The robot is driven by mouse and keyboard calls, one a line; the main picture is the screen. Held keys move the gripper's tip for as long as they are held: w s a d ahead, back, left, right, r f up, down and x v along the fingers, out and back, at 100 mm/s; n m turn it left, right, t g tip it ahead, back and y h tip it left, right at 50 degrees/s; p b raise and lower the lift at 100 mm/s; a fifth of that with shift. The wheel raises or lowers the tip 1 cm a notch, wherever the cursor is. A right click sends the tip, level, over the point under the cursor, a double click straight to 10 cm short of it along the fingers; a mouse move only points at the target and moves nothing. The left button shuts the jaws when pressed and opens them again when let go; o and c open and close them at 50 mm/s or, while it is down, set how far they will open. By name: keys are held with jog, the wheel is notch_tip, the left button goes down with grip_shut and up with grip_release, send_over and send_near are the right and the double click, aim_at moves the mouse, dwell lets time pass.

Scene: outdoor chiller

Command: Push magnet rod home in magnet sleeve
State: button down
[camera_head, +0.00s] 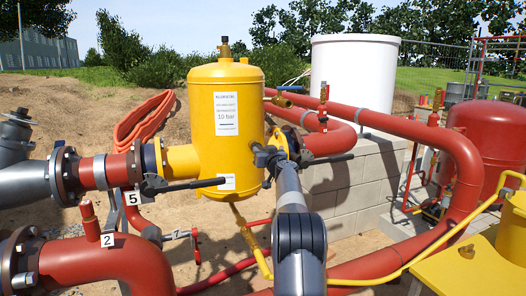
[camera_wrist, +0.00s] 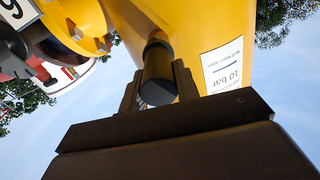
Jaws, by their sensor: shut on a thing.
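The yellow magnet separator vessel (camera_head: 226,120) stands upright in the middle of the head view, with a white "10 bar" label. My gripper (camera_head: 266,158) is at the vessel's lower right side. In the wrist view my gripper (camera_wrist: 158,70) has its dark fingers on either side of a black cylindrical end, which I take for the magnet rod (camera_wrist: 158,82). The rod points at the yellow vessel wall (camera_wrist: 205,25). The magnet sleeve cannot be told apart; the rod and vessel hide where the rod enters. In the head view my gripper covers the rod.
Red pipes (camera_head: 440,150) with flanges run on both sides of the vessel. A black valve lever (camera_head: 190,185) sticks out at left and another (camera_head: 325,160) at right, close to my gripper. A yellow hose (camera_head: 440,237) and a yellow table (camera_head: 468,266) are at lower right.

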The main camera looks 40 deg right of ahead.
jog(key=shift+w+d+r+p, duration=0.1)
jog(key=shift+w+r+p, duration=0.05)
jog(key=shift+w+p, duration=0.45)
jog(key=shift+w+d+p, duration=0.15)
jog(key=shift+w+p, duration=0.3)
jog(key=shift+p, duration=0.15)
jog(key=c, duration=0.5)
grip_release()
jog(key=shift+s+f+b, duration=0.4)
jog(key=shift+b, duration=0.7)
jog(key=b+v, duration=0.6)
jog(key=b, duration=0.2)
jog(key=shift+r+b, duration=0.25)
jog(key=shift+b, duration=0.1)
jog(key=shift+s, duration=0.25)
